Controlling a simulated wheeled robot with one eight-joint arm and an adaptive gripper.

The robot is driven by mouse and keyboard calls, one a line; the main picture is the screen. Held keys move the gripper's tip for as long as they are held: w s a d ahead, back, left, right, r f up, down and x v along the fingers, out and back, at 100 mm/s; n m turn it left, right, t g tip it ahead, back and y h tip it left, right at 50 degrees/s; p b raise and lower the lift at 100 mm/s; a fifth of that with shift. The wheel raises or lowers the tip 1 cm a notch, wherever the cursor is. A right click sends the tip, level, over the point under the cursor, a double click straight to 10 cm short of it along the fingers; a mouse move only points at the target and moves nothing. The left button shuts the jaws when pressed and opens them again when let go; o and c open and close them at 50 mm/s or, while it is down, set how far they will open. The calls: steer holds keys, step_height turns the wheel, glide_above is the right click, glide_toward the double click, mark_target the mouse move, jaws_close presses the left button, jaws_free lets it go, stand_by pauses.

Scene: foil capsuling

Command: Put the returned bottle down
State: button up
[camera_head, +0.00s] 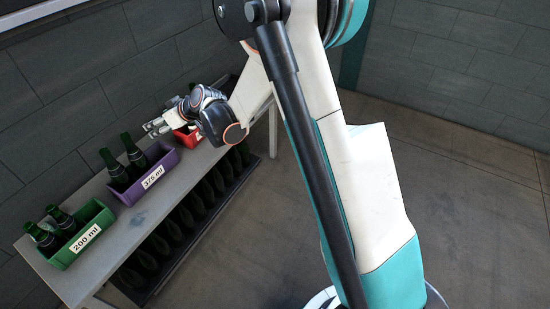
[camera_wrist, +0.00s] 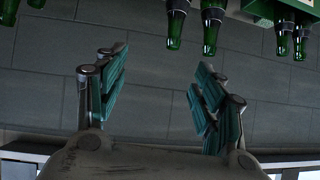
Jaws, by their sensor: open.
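My gripper (camera_head: 157,127) is at the end of the bench, above and beside the red crate (camera_head: 189,138). In the wrist view my gripper (camera_wrist: 160,65) is open, with nothing between its fingers. Two dark green bottles (camera_head: 116,170) stand in the purple crate (camera_head: 153,178) labelled 375 ml. Two more bottles (camera_head: 45,238) stand in the green crate (camera_head: 82,238) labelled 200 ml. In the wrist view, bottle necks (camera_wrist: 178,25) show upside down at the top, apart from the fingers. I cannot tell which bottle is the returned one.
The crates stand in a row on a grey bench (camera_head: 147,217). Several dark bottles (camera_head: 186,222) fill a rack on the low shelf under it. A dark tiled wall (camera_head: 60,75) runs close behind the bench. The floor (camera_head: 255,245) on the right is clear.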

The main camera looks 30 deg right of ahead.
steer(key=s+d+r+m+h, duration=0.2)
steer(key=s+d+r, duration=0.3)
steer(key=s+r, duration=0.3)
steer(key=s+d+r+m+h, duration=0.15)
steer(key=s+d+r, duration=0.35)
steer(key=s, duration=0.6)
steer(key=s+d+m+h, duration=0.1)
steer(key=s+d, duration=0.2)
steer(key=s, duration=0.4)
steer(key=s+d+f+m+g+h, duration=0.1)
steer(key=s+d, duration=0.2)
steer(key=s, duration=0.3)
steer(key=s+d+m+h, duration=0.1)
steer(key=s+d, duration=0.2)
steer(key=s, duration=0.4)
steer(key=shift+s+f+g+h, duration=0.15)
steer(key=shift+s+g+h, duration=0.2)
steer(key=shift+g, duration=0.05)
steer(key=shift+d, duration=0.1)
